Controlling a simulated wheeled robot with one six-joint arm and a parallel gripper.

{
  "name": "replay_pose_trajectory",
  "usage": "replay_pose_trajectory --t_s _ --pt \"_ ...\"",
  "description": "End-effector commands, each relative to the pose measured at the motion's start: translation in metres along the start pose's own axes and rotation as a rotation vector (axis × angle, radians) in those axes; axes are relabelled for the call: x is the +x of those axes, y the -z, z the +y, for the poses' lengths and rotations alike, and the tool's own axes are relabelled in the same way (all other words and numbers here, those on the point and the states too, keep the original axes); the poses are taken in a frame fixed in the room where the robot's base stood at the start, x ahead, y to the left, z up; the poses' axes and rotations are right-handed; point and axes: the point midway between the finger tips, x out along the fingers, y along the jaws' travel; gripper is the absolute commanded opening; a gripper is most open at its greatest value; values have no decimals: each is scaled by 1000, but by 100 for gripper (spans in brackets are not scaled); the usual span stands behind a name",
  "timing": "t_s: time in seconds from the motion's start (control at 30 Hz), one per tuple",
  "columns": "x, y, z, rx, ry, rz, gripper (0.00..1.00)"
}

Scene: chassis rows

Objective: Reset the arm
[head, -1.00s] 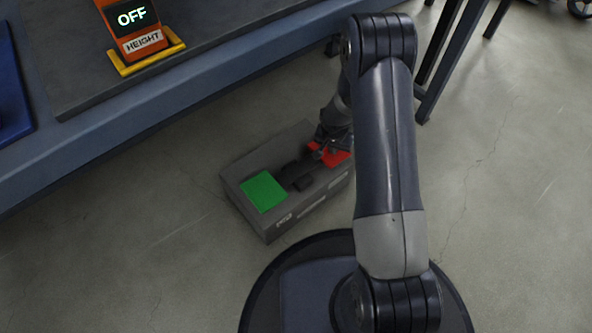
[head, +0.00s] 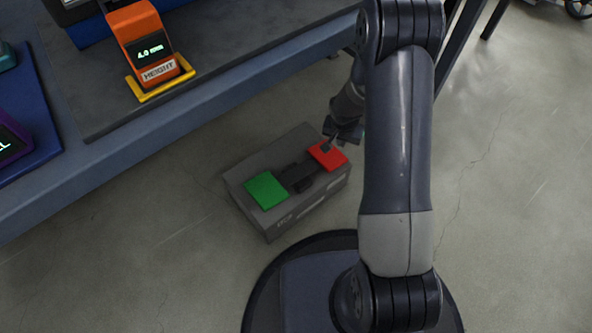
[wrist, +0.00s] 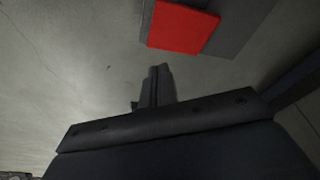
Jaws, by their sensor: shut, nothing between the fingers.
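My arm reaches up from my base and bends down toward a grey box on the floor. My gripper (head: 328,148) is shut and empty, with its tip over or at the edge of the red pad in the head view; I cannot tell whether it touches. In the wrist view the shut fingers (wrist: 156,88) show below the red pad (wrist: 182,27), apart from it in the picture. The grey box (head: 287,225) carries the red pad (head: 326,156) on its right and a green pad (head: 266,190) on its left, with dark parts between them.
A workbench (head: 110,118) with a blue-grey edge runs along the upper left. On it stands an orange height gauge (head: 137,30) in a yellow base, its display lit. A blue mat (head: 40,140) with a purple device (head: 12,140) lies at the left.

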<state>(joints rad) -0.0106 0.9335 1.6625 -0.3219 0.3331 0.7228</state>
Motion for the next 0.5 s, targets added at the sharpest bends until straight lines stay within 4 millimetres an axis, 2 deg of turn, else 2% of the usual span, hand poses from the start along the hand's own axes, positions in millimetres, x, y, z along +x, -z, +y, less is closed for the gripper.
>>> replay_pose_trajectory --t_s 0.33,0.5 --pt "1 0 0 0 0 -1 0" --pt "18 -3 -4 0 -1 -2 0"
